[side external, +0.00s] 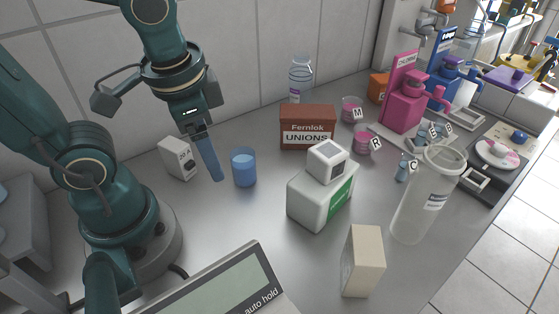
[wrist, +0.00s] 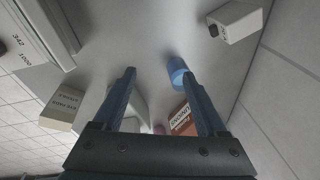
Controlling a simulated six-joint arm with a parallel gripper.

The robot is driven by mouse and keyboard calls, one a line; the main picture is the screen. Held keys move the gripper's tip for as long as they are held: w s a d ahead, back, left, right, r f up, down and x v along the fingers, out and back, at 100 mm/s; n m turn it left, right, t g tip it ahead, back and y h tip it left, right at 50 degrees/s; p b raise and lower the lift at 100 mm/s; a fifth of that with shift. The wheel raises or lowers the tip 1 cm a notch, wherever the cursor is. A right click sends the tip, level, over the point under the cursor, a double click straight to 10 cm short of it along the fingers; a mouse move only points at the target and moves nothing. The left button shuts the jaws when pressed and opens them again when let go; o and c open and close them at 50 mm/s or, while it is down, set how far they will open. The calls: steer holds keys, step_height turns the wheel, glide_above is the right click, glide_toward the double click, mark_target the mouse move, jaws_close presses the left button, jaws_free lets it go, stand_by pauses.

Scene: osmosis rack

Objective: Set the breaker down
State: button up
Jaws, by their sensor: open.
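A blue beaker (side external: 243,169), the likely breaker, stands upright on the grey bench in the side external view. It also shows in the wrist view (wrist: 176,72), beside the tip of the right-hand finger. My gripper (side external: 217,177) points down just left of the beaker, with its fingers lined up one behind the other from the side. In the wrist view my gripper (wrist: 159,73) has its two fingers wide apart with nothing held between them. The beaker stands apart from the fingers in the side view.
A white box (side external: 178,158) stands left of my gripper. A brown UNIONS carton (side external: 307,128) and a white-green case with a cube on top (side external: 320,196) stand to the right. A tall clear cylinder (side external: 420,205) and cream box (side external: 361,260) are farther right. Bench in front of the beaker is clear.

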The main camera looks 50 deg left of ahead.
steer(key=d+r+n+t, duration=0.1)
steer(key=w+r+n+t+h, duration=0.1)
steer(key=t, duration=0.1)
steer(key=shift+d+r+n+t, duration=0.3)
steer(key=shift+d+r, duration=0.05)
steer(key=shift+r, duration=0.05)
stand_by(1.0)
